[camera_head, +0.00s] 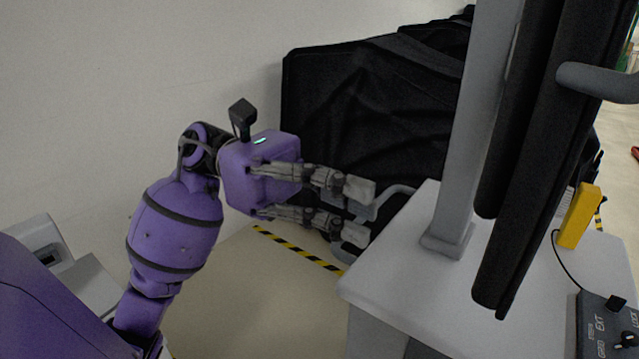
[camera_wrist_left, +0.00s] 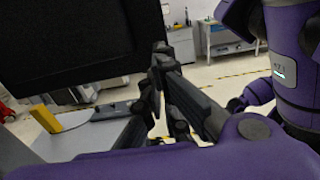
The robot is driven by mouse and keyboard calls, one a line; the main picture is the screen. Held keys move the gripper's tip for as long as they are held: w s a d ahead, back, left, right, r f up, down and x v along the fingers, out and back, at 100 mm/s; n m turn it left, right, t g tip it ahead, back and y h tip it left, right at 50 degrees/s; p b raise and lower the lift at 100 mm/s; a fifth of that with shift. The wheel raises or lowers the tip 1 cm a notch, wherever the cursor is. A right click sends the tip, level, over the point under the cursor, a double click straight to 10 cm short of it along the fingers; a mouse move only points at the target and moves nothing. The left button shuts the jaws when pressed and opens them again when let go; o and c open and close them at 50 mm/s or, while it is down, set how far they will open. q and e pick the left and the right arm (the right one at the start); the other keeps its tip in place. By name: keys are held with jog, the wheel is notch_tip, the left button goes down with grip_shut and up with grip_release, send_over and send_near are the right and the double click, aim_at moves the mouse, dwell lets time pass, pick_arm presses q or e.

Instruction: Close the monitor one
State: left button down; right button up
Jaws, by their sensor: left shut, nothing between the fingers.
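The black monitor (camera_head: 555,150) stands nearly edge-on at the right of the head view, beside a grey post (camera_head: 470,130) on the cart. A second dark slab (camera_head: 518,110) is close to its left side. In the left wrist view, a dark monitor panel (camera_wrist_left: 75,35) fills the upper left, near the fingertips; I cannot tell if they touch it. My left gripper (camera_head: 356,213) is shut and empty, left of the post near the cart's edge; it also shows in the left wrist view (camera_wrist_left: 160,62). My right gripper is not in view.
The cart's light grey top (camera_head: 420,265) carries a yellow device (camera_head: 578,216) and a dark control box (camera_head: 608,325). A grey handle (camera_head: 400,192) is by the left fingers. A black-covered cart (camera_head: 350,110) stands behind.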

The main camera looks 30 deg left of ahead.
pick_arm(q)
jog(key=d+p, duration=0.2)
jog(key=d, duration=0.5)
jog(key=shift+s+d, duration=0.15)
jog(key=shift+d, duration=0.05)
